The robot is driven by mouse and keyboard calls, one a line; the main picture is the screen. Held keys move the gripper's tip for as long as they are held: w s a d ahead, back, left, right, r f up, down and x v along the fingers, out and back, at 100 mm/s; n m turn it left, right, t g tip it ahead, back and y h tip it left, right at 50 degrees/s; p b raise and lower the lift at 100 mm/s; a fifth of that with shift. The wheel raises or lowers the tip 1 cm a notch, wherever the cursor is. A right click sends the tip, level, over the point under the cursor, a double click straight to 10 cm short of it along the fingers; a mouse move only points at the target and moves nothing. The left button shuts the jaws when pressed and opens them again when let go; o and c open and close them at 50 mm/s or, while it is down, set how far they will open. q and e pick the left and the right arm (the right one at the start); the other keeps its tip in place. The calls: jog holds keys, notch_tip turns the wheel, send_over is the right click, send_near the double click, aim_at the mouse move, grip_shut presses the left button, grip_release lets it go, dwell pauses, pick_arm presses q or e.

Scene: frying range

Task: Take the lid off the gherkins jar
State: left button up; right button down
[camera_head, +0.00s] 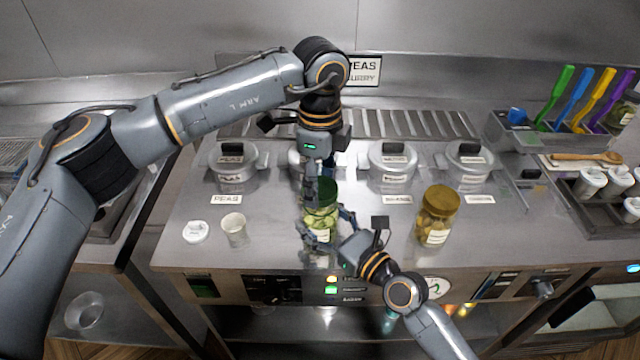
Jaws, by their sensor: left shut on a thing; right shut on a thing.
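The gherkins jar (321,225) is a glass jar with green contents and a green lid (323,190). It stands upright on the steel counter in the middle of the head view. My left gripper (313,192) comes down from above and is shut on the green lid, covering part of it. My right gripper (325,232) comes in from the lower right and is shut on the body of the jar, low down. The lid appears to sit on the jar's top; the arms hide part of the join.
A second jar with a gold lid (437,215) stands to the right. A white cup (234,229) and a small white lid (195,231) are on the left. Lidded pots (393,160) line the back. Coloured utensils (580,100) stand at far right. The counter's front edge is close.

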aim_at(320, 187)
pick_arm(q)
jog(key=shift+r, duration=0.2)
jog(key=shift+r, duration=2)
pick_arm(e)
jog(key=shift+c, duration=0.2)
grip_release()
